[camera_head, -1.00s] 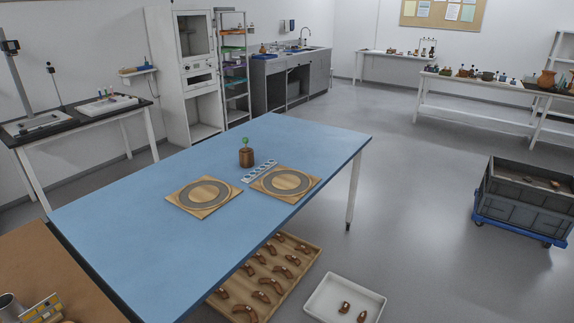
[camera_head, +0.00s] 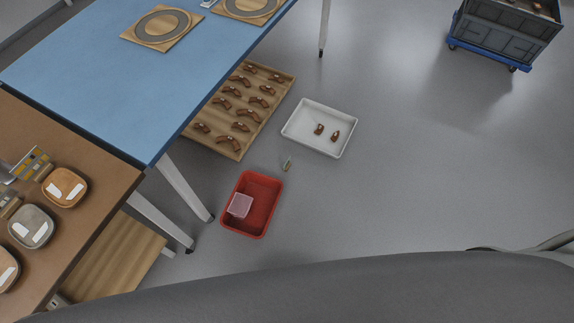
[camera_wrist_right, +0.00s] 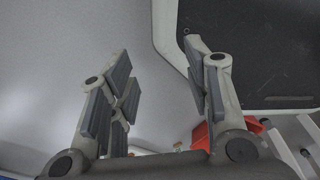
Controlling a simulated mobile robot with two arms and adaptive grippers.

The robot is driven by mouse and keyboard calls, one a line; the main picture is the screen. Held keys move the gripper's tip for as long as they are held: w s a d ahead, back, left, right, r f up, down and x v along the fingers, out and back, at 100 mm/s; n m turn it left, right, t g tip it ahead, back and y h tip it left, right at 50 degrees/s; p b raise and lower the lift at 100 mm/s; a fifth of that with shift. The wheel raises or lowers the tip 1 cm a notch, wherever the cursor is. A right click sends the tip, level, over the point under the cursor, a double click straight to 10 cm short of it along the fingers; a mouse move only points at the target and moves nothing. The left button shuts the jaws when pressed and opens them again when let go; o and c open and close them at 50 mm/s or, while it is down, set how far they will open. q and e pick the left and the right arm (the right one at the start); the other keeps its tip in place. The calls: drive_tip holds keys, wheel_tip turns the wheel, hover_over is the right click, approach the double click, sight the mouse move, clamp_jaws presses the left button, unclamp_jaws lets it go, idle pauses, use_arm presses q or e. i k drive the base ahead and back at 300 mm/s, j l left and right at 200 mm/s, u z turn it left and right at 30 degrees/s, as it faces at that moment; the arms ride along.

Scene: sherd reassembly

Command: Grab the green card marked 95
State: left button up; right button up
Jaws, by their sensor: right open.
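I cannot make out a green card with a readable 95 in the frames of this moment. My left gripper is not in view.
The red bin (camera_head: 264,205) holds a clear pinkish box (camera_head: 240,206). The white tray (camera_head: 298,133) holds two brown sherds. A wooden tray (camera_head: 222,145) of sherds lies by the blue table (camera_head: 85,75). The brown table (camera_head: 105,195) carries several dishes.

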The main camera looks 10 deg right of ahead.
sight(287, 166)
drive_tip(key=i+l+u, duration=0.15)
drive_tip(key=u, duration=0.25)
drive_tip(key=i+l+u, duration=0.15)
drive_tip(key=l+u, duration=0.25)
drive_tip(key=i+l+u, duration=0.1)
drive_tip(key=u, duration=0.3)
drive_tip(key=l+u, duration=0.35)
drive_tip(key=l, duration=0.05)
